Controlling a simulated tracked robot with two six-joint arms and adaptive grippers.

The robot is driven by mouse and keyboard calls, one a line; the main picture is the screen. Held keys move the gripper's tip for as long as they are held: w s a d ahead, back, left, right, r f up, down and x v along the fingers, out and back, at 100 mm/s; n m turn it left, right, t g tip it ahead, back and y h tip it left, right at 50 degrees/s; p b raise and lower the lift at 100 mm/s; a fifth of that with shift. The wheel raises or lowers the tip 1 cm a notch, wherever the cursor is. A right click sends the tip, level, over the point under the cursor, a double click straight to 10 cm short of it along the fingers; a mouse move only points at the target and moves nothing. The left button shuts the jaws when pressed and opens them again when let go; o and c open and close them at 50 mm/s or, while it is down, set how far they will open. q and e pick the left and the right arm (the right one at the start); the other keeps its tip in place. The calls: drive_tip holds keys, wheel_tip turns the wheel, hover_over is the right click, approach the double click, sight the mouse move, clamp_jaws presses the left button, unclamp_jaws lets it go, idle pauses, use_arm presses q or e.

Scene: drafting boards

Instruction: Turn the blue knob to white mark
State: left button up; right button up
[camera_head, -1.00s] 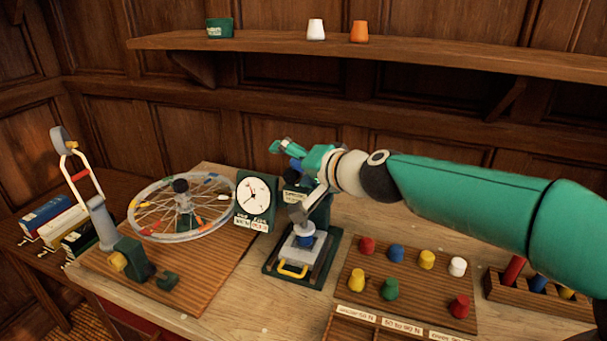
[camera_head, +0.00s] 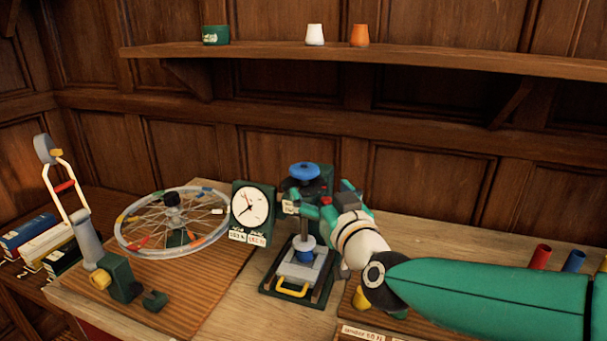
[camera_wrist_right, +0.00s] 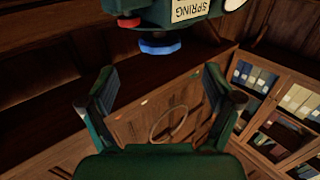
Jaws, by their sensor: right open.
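The blue knob (camera_head: 304,171) is a flat round disc on top of the dark green spring tester (camera_head: 291,208), beside the white dial. It also shows in the right wrist view (camera_wrist_right: 160,46), where the tester appears upside down. My right gripper (camera_head: 323,208) is just below and right of the knob in the head view, apart from it. In the wrist view its two fingers (camera_wrist_right: 158,88) are spread wide and empty, with the knob beyond them near the top. I cannot make out a white mark. My left gripper is not in view.
The dial gauge (camera_head: 251,205) stands left of the tester, with a spoked wheel (camera_head: 135,236) further left. A metal plate with a yellow handle (camera_head: 292,288) lies below the tester's column. My right forearm covers most of the board of coloured pegs. A shelf (camera_head: 430,62) runs above.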

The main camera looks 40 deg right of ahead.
sight(304, 167)
drive_tip(key=x, duration=0.9)
drive_tip(key=shift+w+d+p, duration=0.15)
drive_tip(key=shift+w+p, duration=0.1)
drive_tip(key=shift+p, duration=0.1)
drive_tip(key=c, duration=1.1)
drive_tip(key=n+t+y+b, duration=0.1)
drive_tip(key=y+b, duration=0.1)
drive_tip(key=b, duration=0.5)
drive_tip(key=shift+f, duration=0.1)
drive_tip(key=shift+c, duration=0.2)
drive_tip(key=shift+b, duration=0.35)
drive_tip(key=o, duration=1.1)
drive_tip(key=shift+o, duration=0.2)
drive_tip(key=shift+s, duration=0.1)
